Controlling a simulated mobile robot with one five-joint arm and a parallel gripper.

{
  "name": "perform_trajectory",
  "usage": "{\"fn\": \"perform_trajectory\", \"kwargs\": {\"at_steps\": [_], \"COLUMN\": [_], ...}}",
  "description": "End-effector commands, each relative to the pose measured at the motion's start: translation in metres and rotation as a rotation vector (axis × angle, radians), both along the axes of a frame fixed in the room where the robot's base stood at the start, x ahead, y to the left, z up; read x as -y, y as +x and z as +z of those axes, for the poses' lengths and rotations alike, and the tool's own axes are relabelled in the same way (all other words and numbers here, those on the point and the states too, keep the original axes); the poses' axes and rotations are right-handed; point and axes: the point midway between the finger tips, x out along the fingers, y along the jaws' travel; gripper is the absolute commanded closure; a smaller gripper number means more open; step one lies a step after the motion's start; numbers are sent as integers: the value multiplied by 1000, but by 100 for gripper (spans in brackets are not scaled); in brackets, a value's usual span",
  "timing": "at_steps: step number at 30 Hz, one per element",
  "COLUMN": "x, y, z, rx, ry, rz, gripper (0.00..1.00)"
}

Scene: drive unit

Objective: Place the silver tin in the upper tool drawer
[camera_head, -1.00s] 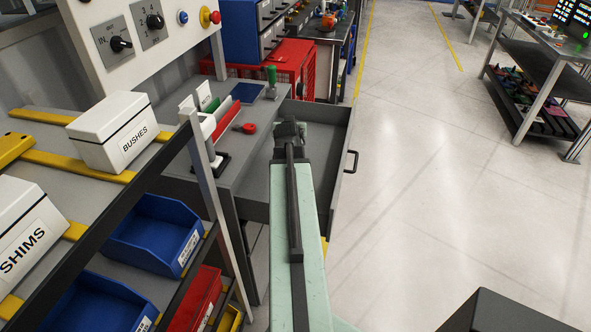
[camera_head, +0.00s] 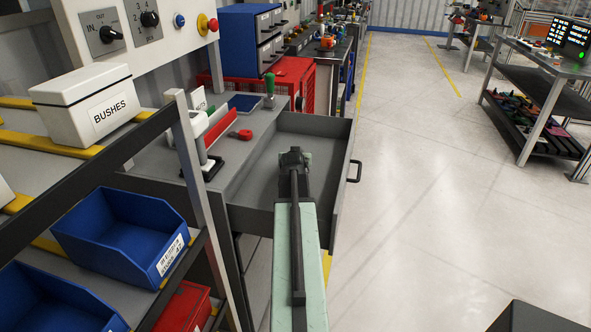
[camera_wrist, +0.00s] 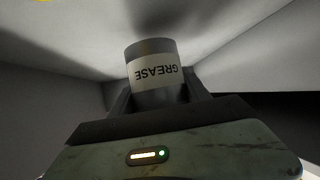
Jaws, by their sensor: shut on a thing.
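The silver tin (camera_wrist: 153,50) shows in the wrist view as a grey cylinder with a white band reading GREASE, upside down in the picture. My gripper (camera_wrist: 158,95) is shut on it. In the head view my gripper (camera_head: 293,158) is over the open upper tool drawer (camera_head: 345,190), and the tin is hidden there behind my wrist. The drawer is pulled out and its grey floor looks bare. Grey walls surround the tin in the wrist view; I cannot tell whether it touches the drawer floor.
The workbench (camera_head: 170,155) beside the drawer holds a red-handled tool (camera_head: 240,134) and a green-handled one (camera_head: 269,85). A rack at left carries a BUSHES box (camera_head: 88,103) and blue bins (camera_head: 125,235). The floor (camera_head: 440,200) at right is clear.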

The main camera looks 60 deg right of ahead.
Motion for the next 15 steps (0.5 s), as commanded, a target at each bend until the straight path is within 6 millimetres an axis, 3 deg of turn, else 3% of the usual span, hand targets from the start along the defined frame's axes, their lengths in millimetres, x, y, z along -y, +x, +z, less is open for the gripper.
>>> {"fn": "perform_trajectory", "kwargs": {"at_steps": [1, 3, 14, 15], "x": [0, 0, 0, 0], "y": [0, 0, -1, -1], "z": [-19, -27, -27, -27], "rx": [0, 0, 0, 0], "ry": [0, 0, 0, 0], "rz": [0, 0, -1, -1], "gripper": [95, 95, 95, 43]}}
